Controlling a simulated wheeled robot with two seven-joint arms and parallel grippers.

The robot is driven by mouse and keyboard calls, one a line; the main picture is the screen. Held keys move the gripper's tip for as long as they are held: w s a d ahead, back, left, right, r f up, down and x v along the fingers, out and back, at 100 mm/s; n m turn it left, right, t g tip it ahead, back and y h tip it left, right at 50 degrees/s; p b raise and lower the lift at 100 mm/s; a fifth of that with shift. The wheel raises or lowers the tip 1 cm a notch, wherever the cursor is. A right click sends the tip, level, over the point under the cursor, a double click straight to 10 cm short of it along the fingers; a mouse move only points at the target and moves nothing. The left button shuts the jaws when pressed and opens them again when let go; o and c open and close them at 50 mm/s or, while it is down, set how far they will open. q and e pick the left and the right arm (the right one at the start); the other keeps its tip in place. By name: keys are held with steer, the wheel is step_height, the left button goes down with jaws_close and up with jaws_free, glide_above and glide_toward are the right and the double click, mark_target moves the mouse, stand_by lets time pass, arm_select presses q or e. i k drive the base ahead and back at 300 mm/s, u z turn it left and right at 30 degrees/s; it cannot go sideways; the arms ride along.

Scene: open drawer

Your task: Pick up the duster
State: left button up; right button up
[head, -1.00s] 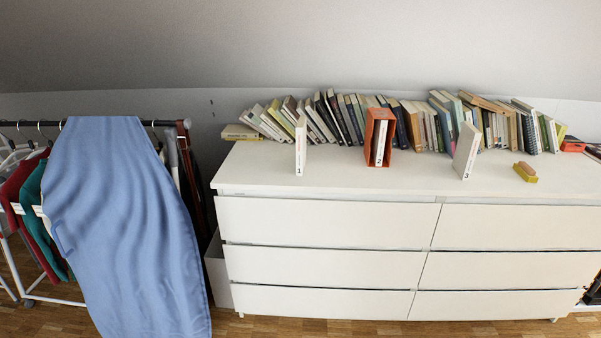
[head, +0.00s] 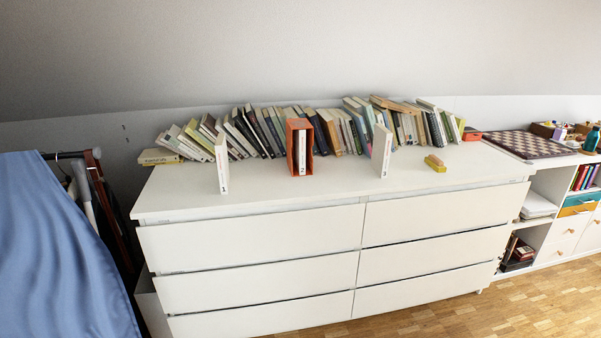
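The duster (head: 435,164) is a small block with a yellow lower part and a brownish upper part. It lies on the top of the white dresser (head: 330,190), towards the right side, to the right of a standing white book. Nothing touches it. Neither of my grippers shows in the head view.
Two white books stand upright near the dresser's front, one at the left (head: 222,163) and one (head: 381,151) beside the duster. An orange box (head: 299,147) holds a book between them. A row of leaning books (head: 340,130) lines the back. A chessboard (head: 529,145) lies on the right shelf.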

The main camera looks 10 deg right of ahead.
mark_target(434, 163)
steer(key=z, duration=1.25)
